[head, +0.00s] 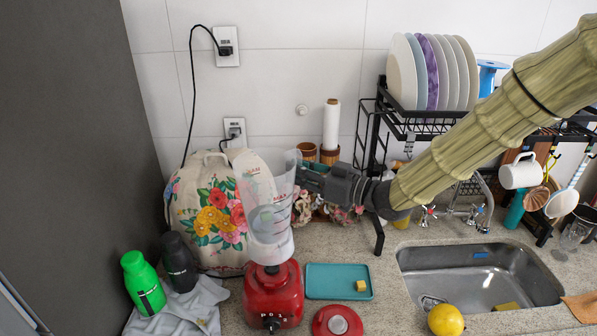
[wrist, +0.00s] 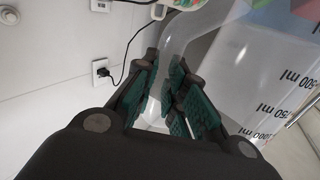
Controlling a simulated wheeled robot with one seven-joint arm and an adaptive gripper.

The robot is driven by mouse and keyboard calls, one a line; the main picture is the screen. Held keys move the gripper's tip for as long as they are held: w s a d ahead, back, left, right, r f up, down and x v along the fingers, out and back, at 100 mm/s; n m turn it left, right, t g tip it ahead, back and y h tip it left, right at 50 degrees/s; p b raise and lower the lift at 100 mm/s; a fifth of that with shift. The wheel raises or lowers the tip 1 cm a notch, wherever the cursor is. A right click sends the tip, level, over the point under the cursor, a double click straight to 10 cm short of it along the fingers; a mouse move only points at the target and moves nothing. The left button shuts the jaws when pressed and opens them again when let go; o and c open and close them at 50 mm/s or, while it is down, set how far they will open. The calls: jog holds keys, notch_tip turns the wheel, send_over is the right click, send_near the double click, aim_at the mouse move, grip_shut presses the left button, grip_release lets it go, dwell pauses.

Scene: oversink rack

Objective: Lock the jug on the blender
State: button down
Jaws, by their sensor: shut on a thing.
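The clear jug (head: 268,215) with a MAX mark stands over the red blender base (head: 274,295) in the head view, slightly tilted. Its lower end meets the top of the base; I cannot tell whether it is seated or locked. My gripper (head: 300,172) reaches in from the right and is shut on the jug's handle. In the wrist view the green-padded fingers (wrist: 172,100) close around the clear handle, and the jug wall (wrist: 265,85) shows ml marks. The red lid (head: 338,321) lies on the counter at the front.
A flowered cover (head: 208,215) stands just left of the jug. Green (head: 143,283) and black (head: 179,262) bottles stand on a grey cloth. A teal tray (head: 325,281) with a yellow cube lies right of the base. The sink (head: 480,275) and dish rack (head: 430,122) are further right.

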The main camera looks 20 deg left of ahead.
jog(key=shift+s+f+b, duration=0.25)
jog(key=shift+f+b, duration=0.05)
jog(key=shift+f, duration=0.35)
notch_tip(320, 180, down, 2)
jog(key=shift+w+f+b, duration=0.15)
jog(key=shift+f+b, duration=0.1)
jog(key=shift+b, duration=0.65)
jog(key=shift+f+b, duration=0.4)
jog(key=shift+f, duration=0.3)
jog(key=shift+f+b, duration=1.55)
jog(key=shift+f, duration=0.7)
dwell(1.5)
jog(key=shift+s+d+m+t+h+b, duration=0.2)
jog(key=shift+s+d+m+t+b, duration=0.15)
jog(key=shift+t, duration=0.25)
jog(key=shift+s+d+m+t+h+b, duration=0.1)
jog(key=shift+d+m+t+h+b, duration=0.1)
jog(key=shift+m+t+b, duration=0.35)
